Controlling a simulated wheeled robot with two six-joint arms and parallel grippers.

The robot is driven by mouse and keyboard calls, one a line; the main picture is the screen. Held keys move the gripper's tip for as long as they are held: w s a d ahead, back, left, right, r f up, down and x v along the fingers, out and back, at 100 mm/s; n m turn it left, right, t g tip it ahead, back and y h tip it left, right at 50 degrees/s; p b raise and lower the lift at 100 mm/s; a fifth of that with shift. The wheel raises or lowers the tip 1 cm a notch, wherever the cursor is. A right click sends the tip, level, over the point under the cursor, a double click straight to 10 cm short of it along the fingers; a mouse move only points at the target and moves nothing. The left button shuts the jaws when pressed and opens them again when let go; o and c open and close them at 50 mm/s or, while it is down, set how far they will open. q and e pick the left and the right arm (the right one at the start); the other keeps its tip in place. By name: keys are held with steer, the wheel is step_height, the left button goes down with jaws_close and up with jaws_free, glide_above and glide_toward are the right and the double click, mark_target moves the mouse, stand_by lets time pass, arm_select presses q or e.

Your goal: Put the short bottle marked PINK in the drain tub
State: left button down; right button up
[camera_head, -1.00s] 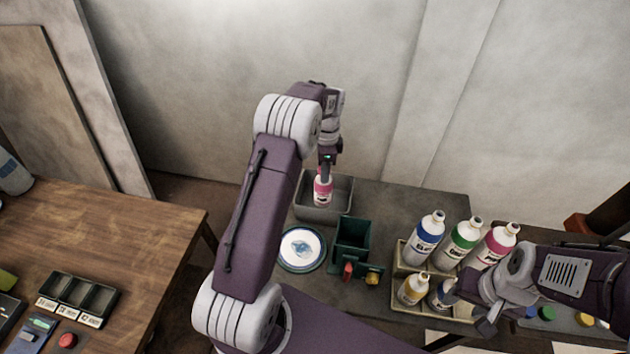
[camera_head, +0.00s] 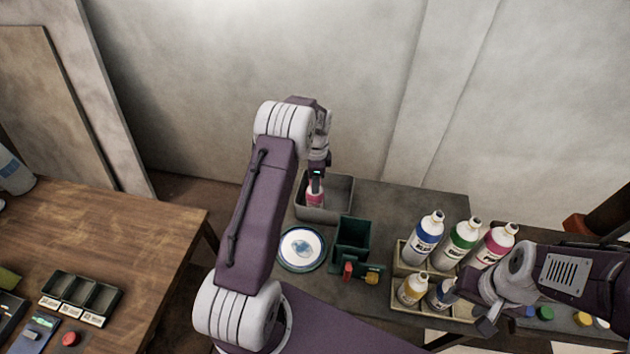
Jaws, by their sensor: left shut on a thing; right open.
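The short bottle with the pink band (camera_head: 315,198) is in my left gripper (camera_head: 316,184), which is shut on its top. The bottle is upright, with its lower part inside the grey tub (camera_head: 342,190) at the back of the grey table, toward the tub's left side. I cannot tell whether its base touches the tub floor. My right gripper (camera_head: 478,312) is open and empty at the lower right, beside the front row of the bottle rack (camera_head: 405,300).
The rack holds tall blue, green and pink bottles (camera_head: 497,244) behind short ones, including a yellow one (camera_head: 412,289). A dark green square container (camera_head: 352,238) and a round white-and-blue dish (camera_head: 301,248) stand in front of the tub. A wooden table (camera_head: 110,235) is at left.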

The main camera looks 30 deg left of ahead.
arm_select(q)
steer(key=c, duration=1)
jaws_free()
steer(key=shift+o, duration=0.2)
step_height(320, 180, up, 12)
steer(key=s+d+f+n, duration=0.1)
steer(key=s+d+n, duration=0.2)
steer(key=s, duration=0.4)
steer(key=s+d+n, duration=0.4)
steer(key=s+n, duration=0.1)
steer(key=s, duration=0.3)
steer(key=s+d+f+n+t, duration=0.1)
steer(key=s+d+n, duration=0.2)
steer(key=s, duration=0.4)
steer(key=shift+s+d+f+n, duration=0.3)
steer(key=shift+s+d+n, duration=0.05)
steer(key=shift+n, duration=0.55)
